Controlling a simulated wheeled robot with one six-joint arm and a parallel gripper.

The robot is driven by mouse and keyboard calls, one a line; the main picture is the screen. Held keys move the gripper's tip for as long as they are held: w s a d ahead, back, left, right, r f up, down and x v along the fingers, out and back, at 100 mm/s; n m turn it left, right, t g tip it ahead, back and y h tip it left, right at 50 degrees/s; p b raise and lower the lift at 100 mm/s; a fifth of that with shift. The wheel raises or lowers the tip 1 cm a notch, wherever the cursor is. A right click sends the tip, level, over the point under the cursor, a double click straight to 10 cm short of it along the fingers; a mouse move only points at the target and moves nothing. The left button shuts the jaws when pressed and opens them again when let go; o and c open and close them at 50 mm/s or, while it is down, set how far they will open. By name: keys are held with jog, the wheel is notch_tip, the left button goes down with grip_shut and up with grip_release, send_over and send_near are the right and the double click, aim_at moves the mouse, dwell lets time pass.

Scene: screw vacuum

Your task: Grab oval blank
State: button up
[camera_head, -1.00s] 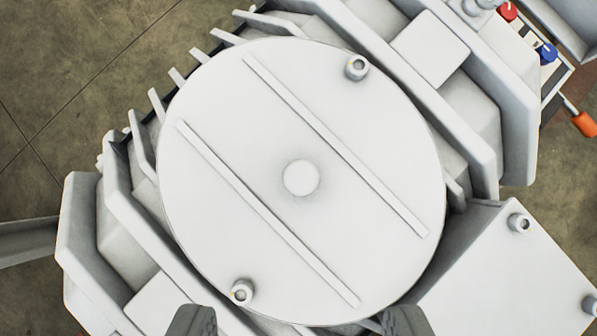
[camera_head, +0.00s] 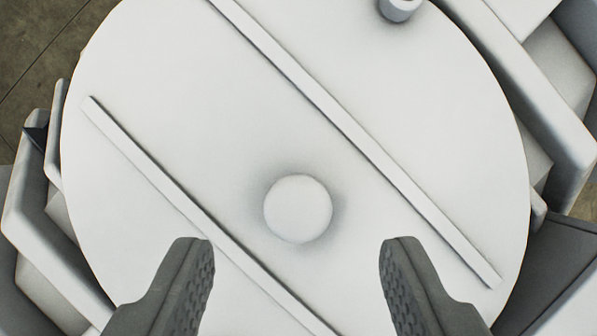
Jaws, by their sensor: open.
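The oval blank (camera_head: 200,100) is a large white, rounded cover plate that fills most of the view. It has two long raised diagonal ribs and a round central knob (camera_head: 298,208). My gripper (camera_head: 296,243) is open and empty. Its two dark grey, textured fingers stand apart at the bottom of the view, one to each side of the knob and slightly below it in the picture. I cannot tell the height of the fingertips above the plate. The plate's lower edge is out of view.
A cylindrical post (camera_head: 400,9) stands on the plate at the top. Pale housing fins (camera_head: 545,95) surround the plate at the right, with more parts at the left. Brown floor shows at the upper left. A grey box-like part (camera_head: 565,265) lies at the lower right.

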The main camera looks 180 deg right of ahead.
aim_at(297, 213)
jog(key=shift+x, duration=1.95)
grip_shut()
